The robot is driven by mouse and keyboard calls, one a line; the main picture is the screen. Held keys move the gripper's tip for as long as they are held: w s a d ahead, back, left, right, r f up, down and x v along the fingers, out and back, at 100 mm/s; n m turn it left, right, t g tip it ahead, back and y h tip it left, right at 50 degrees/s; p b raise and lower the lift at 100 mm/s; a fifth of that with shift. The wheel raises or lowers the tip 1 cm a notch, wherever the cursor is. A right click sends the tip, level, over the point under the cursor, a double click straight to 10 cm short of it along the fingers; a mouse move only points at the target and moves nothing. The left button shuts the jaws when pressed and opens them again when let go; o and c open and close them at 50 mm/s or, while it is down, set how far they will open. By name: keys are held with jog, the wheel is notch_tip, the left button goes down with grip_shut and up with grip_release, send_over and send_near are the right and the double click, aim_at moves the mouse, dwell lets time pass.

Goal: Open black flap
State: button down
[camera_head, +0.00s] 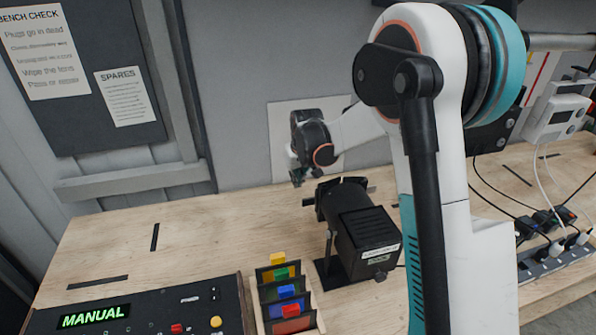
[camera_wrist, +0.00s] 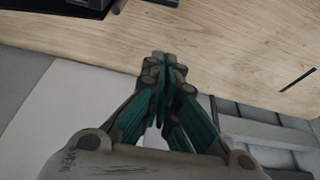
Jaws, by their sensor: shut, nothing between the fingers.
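A black lamp-like housing (camera_head: 367,240) with a small label stands on the wooden bench in the head view. Dark flap-like plates (camera_head: 330,200) show at its far end, facing the wall; how far any flap is open I cannot tell. My gripper (camera_head: 298,178) is above the bench near the wall, to the left of and a little above those plates, apparently apart from them. In the wrist view my gripper (camera_wrist: 165,62) has its teal-sided fingers together and empty. A dark object (camera_wrist: 75,5) is cut off at the top left of that view.
A wooden rack (camera_head: 310,300) of colour-tabbed slides stands left of the housing. A control panel (camera_head: 140,312) reading MANUAL is at the front left. A power strip (camera_head: 560,262) with cables lies at the right. The back left of the bench is mostly clear.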

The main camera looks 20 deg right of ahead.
jog(key=shift+s+d+f, duration=0.1)
jog(key=shift+s+f, duration=1.2)
jog(key=shift+s, duration=0.25)
jog(key=shift+s, duration=0.1)
jog(key=shift+s+n+y+b, duration=0.25)
jog(key=shift+n+y+b, duration=0.1)
jog(key=shift+n, duration=0.35)
jog(key=s+d+n+g+y+b, duration=0.2)
jog(key=s+n+b, duration=0.3)
jog(key=n, duration=0.8)
jog(key=shift+s+d+g+y, duration=0.15)
jog(key=shift+s+g+y, duration=0.25)
jog(key=shift+s, duration=0.1)
